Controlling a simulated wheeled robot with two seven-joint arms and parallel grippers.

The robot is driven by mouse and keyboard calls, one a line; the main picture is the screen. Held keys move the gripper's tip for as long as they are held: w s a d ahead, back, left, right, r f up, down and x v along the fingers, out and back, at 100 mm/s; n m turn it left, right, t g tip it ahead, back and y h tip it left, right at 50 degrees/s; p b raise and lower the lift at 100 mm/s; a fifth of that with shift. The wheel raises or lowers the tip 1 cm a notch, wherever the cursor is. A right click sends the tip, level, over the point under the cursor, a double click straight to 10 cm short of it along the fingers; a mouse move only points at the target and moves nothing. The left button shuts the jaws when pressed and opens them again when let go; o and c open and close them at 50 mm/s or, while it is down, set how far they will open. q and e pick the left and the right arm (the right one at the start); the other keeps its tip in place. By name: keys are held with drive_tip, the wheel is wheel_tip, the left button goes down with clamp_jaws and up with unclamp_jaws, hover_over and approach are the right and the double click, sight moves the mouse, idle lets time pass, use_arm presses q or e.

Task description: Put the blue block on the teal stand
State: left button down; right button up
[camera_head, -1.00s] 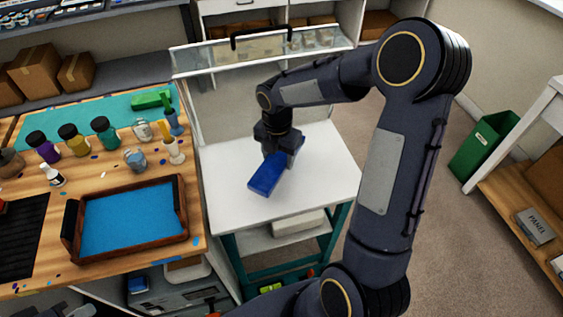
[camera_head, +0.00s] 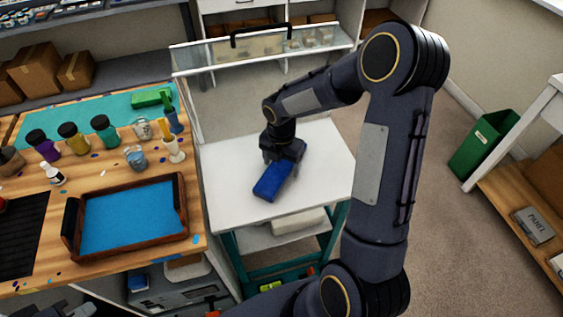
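The blue block (camera_head: 270,187) is at the white top of the teal-legged stand (camera_head: 230,193), near its middle. I cannot tell whether its underside touches the top. My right gripper (camera_head: 279,166) points down over the stand, with its fingers at the far end of the block. It looks shut on the block, though the fingertips are partly hidden. Dark parts at the bottom left edge (camera_head: 48,309) seem to be my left gripper, mostly cut off, its fingers not clear.
A wooden workbench (camera_head: 40,275) to the left carries a blue-lined tray (camera_head: 186,225), several bottles and a green block (camera_head: 150,98). A clear panel (camera_head: 320,43) stands behind the stand. A green bin (camera_head: 483,145) is at the right. The stand's top is bare around the block.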

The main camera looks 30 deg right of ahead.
sight(282, 165)
drive_tip(key=shift+r, duration=0.25)
wheel_tip(282, 165, up, 12)
drive_tip(key=s+a+r+m+t+y, duration=0.2)
drive_tip(key=s+a+m, duration=0.1)
drive_tip(key=s+m, duration=0.7)
drive_tip(key=s+a+r+m+t+y, duration=0.1)
drive_tip(key=s+a+r+m+t, duration=0.1)
drive_tip(key=s+m, duration=0.9)
drive_tip(key=a+m+t, duration=0.1)
drive_tip(key=a+m, duration=0.1)
drive_tip(key=m, duration=0.3)
drive_tip(key=shift+s+r+t+y, duration=0.15)
drive_tip(key=shift+r+t+y, duration=0.15)
drive_tip(key=shift+y, duration=0.1)
